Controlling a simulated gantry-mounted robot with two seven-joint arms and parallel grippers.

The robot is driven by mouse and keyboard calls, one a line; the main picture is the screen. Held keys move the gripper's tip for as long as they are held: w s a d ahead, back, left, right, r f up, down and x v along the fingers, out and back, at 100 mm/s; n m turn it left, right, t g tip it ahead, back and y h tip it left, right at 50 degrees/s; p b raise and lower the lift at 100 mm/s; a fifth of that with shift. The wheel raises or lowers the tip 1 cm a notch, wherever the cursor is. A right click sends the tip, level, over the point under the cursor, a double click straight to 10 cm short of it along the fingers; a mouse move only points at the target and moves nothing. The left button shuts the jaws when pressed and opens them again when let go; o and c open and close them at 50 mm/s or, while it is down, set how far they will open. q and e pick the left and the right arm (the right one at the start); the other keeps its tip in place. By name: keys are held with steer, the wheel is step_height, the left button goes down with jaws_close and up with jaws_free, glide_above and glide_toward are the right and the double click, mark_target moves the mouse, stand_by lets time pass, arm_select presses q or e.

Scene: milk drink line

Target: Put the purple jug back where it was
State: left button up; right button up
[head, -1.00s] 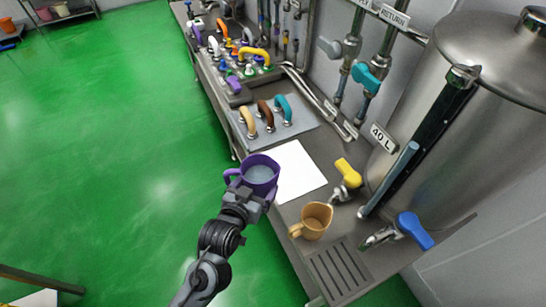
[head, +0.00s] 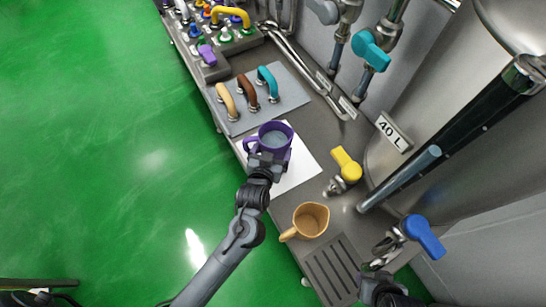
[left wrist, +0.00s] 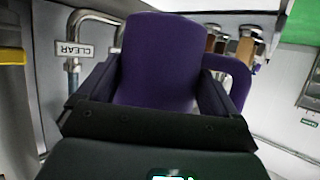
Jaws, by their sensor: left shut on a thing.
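The purple jug (head: 274,134) is upright with pale liquid inside, its handle toward the left. My left gripper (head: 268,157) is shut on it from the near side. In the head view the jug appears over the far left part of the white sheet (head: 295,175). I cannot tell whether its base touches the sheet. In the left wrist view the purple jug (left wrist: 158,62) fills the middle between the two dark fingers, with its handle at the right. A dark part of my right arm (head: 388,290) shows at the lower right edge; its fingers are not clear.
A tan jug (head: 310,219) stands nearer on the counter, beside a slotted drain (head: 333,272). Yellow (head: 346,165) and blue (head: 424,237) tap handles stick out from the steel tank. A grey mat (head: 262,100) with tan, brown and teal handles lies beyond the sheet.

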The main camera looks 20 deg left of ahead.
arm_select(q)
steer(key=shift+f, duration=0.8)
arm_select(e)
steer(key=shift+s+a+f, duration=0.1)
steer(key=shift+s+f, duration=0.05)
arm_select(q)
steer(key=shift+f, duration=0.35)
steer(key=shift+f+b, duration=0.4)
steer(key=shift+f, duration=1.2)
arm_select(e)
steer(key=shift+w+f, duration=0.2)
steer(key=shift+f, duration=0.05)
arm_select(q)
steer(key=o, duration=1.5)
steer(key=shift+f, duration=0.2)
steer(key=shift+r, duration=0.15)
